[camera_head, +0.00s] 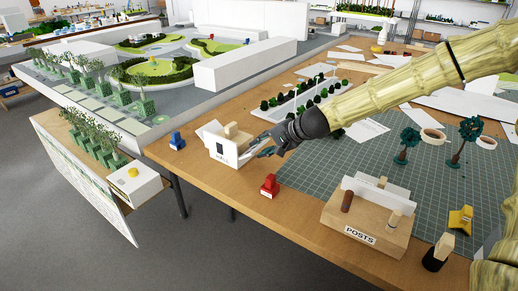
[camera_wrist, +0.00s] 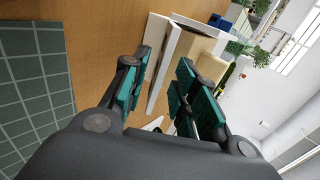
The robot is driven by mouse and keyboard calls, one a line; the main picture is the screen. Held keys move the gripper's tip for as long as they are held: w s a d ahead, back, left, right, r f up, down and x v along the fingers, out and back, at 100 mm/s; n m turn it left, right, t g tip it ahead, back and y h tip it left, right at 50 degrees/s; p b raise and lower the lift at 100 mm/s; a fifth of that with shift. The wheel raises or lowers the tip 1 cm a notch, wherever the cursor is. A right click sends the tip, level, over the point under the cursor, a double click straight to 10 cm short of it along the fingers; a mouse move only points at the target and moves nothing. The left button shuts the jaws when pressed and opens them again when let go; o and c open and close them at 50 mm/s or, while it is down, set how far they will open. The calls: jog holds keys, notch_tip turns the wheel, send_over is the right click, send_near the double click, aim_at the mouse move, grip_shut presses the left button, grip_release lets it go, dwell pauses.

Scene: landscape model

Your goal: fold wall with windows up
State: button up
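A small white model labelled HALL (camera_head: 222,155) stands near the table's left edge, with a wooden block (camera_head: 231,130) at its top. A dark window-like mark shows on its front. In the wrist view a white-faced panel with a brown edge (camera_wrist: 166,52) stands beside the model's pale wooden part (camera_wrist: 201,46). I cannot make out windows on this panel. My gripper (camera_head: 262,146) is just right of the model. In the wrist view my gripper (camera_wrist: 160,92) has its teal-padded fingers apart, with the panel ahead in the gap. Whether a finger touches it cannot be told.
A blue piece (camera_head: 177,141) stands left of the model and a red piece (camera_head: 269,186) in front. Model trees (camera_head: 467,135) and a yellow piece (camera_head: 460,220) are to the right.

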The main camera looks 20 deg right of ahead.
jog(key=shift+x, duration=1.05)
jog(key=shift+c, duration=0.4)
grip_shut()
